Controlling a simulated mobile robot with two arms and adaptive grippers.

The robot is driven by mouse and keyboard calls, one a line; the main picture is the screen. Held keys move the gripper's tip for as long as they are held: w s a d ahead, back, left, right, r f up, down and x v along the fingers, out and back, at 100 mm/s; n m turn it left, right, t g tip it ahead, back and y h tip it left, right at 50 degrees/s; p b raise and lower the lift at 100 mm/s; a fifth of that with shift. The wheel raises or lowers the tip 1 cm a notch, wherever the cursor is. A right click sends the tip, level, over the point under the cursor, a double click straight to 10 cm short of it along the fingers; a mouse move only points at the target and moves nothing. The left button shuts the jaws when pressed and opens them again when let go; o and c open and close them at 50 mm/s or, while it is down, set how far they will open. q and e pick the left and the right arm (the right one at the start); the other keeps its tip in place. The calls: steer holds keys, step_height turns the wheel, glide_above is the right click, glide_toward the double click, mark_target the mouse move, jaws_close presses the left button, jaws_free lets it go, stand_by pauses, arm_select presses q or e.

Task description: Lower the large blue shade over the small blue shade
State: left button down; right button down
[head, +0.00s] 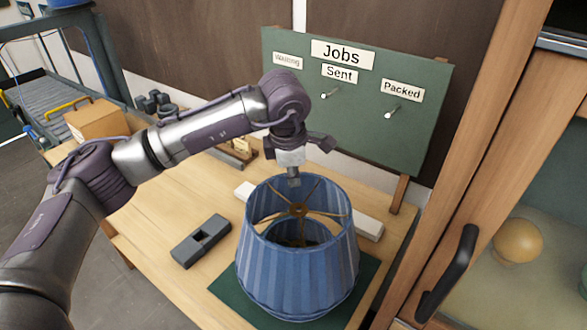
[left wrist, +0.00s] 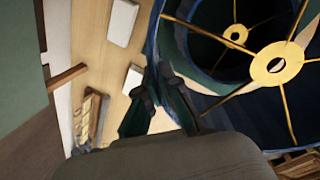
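The large blue shade (head: 297,275) is upright over the green mat (head: 222,298), its pleated wall and brass spider showing. I cannot tell whether its lower edge touches the mat. Inside it, lower down, the small blue shade shows in part; its brass spider (left wrist: 235,34) appears through the large shade's opening in the left wrist view. The large shade's own spider (left wrist: 278,65) is nearer that camera. My right gripper is out of view.
A dark grey block with a slot (head: 201,241) lies left of the shade. A white bar (head: 368,228) lies behind it. The green Jobs board (head: 358,95) stands at the back. A cabinet door with a black handle (head: 447,275) is close on the right.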

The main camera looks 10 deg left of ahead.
arm_select(q)
steer(key=shift+s+f+b+x, duration=0.1)
steer(key=shift+s+b+x, duration=0.2)
steer(key=shift+b+x, duration=0.85)
steer(key=shift+s+f+b+x, duration=0.1)
steer(key=shift+s+b+x, duration=0.25)
steer(key=shift+b+x, duration=0.75)
steer(key=shift+s+f+b+x, duration=0.1)
steer(key=shift+s+b+x, duration=0.35)
steer(key=shift+x, duration=1.2)
steer(key=shift+w+r, duration=0.1)
steer(key=shift+w, duration=0.05)
steer(key=c, duration=1.7)
jaws_free()
steer(key=o, duration=0.5)
steer(key=shift+c, duration=0.2)
